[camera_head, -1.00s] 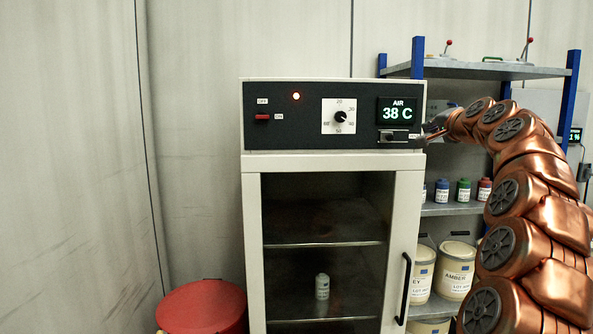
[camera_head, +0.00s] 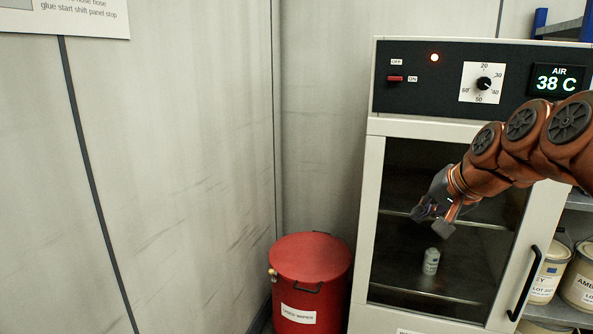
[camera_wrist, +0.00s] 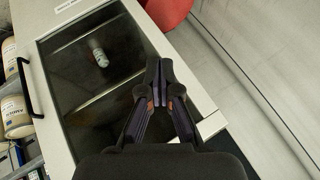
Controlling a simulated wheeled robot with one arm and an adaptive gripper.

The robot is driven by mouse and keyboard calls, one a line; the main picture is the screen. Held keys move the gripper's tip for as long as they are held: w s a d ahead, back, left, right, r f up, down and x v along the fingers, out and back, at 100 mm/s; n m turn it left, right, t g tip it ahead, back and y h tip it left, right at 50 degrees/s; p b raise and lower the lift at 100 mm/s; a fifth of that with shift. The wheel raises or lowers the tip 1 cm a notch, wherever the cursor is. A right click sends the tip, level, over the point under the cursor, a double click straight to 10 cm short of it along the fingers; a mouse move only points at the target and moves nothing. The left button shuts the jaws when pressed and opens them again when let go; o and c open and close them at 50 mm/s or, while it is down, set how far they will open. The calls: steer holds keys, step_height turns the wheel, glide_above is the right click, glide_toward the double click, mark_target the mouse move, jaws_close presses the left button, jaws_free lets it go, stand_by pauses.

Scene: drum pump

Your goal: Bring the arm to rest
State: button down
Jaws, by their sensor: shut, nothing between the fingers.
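My arm, copper-coloured, reaches in from the right in the head view. My gripper (camera_head: 434,215) is shut and empty, in front of the glass door of the oven cabinet (camera_head: 372,240). In the wrist view the two fingers of my gripper (camera_wrist: 160,85) lie together near the door frame. The door is closed, and a small grey-white bottle (camera_head: 431,261) stands behind its glass on a shelf. That bottle also shows in the wrist view (camera_wrist: 99,55). I cannot tell how far the fingers are from the glass.
A red lidded bin (camera_head: 311,258) stands on the floor left of the cabinet. The cabinet's black door handle (camera_head: 524,284) juts out at the right. A shelf with pale tubs (camera_head: 546,276) is beyond it. Open space lies along the left wall panels.

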steer(key=s+a+f+n+g+h, duration=0.1)
steer(key=s+a+f+n+g, duration=0.1)
steer(key=s+f, duration=0.5)
steer(key=s+a+f+n+g+h+p, duration=0.1)
steer(key=s+f+g, duration=0.3)
steer(key=s, duration=1.2)
steer(key=s+a+f+n+g, duration=0.2)
steer(key=s+a+f+g, duration=0.1)
steer(key=s+f, duration=0.6)
steer(key=s, duration=0.3)
steer(key=shift+a+f+n+g+h, duration=0.3)
steer(key=shift+a+f+n+h, duration=0.05)
steer(key=shift+n+h, duration=0.05)
